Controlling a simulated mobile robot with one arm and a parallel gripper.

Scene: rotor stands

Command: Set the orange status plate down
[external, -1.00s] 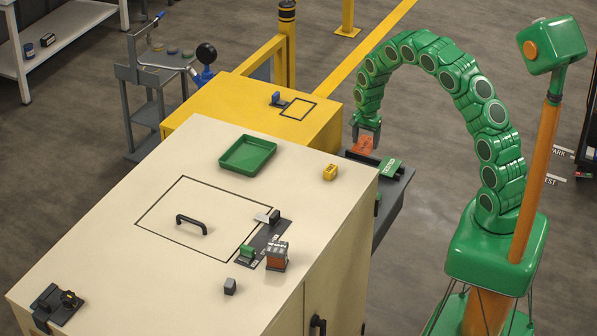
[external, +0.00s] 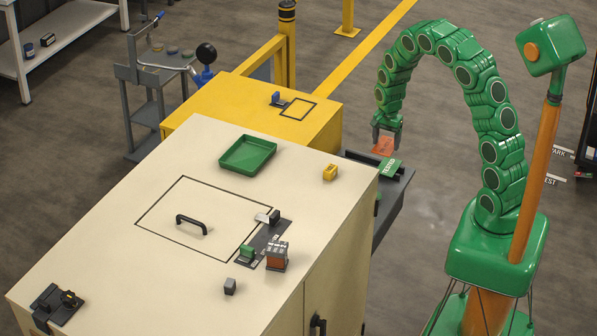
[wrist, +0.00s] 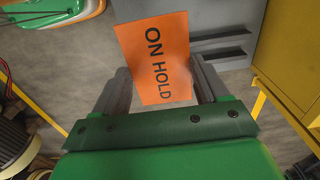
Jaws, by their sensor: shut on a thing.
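The orange status plate (external: 384,146) is held by my gripper (external: 385,135) above the right end of the dark grey shelf (external: 403,181) beside the cream cabinet. In the wrist view the plate (wrist: 158,58) reads "ON HOLD" and sits tilted between the two grey fingers of my gripper (wrist: 158,88). A green plate marked "TESTED" (external: 389,168) is on the shelf, just below the orange plate in the external view. In the wrist view a grey surface with dark slots (wrist: 222,46) lies beyond the orange plate. The height of the plate above the shelf is hard to tell.
The cream cabinet (external: 150,180) carries a green tray (external: 248,155), a yellow block (external: 330,172), a black handle (external: 191,224) and small stands (external: 265,240). The yellow cabinet (external: 230,110) is behind it. Floor between the shelf and my base is clear.

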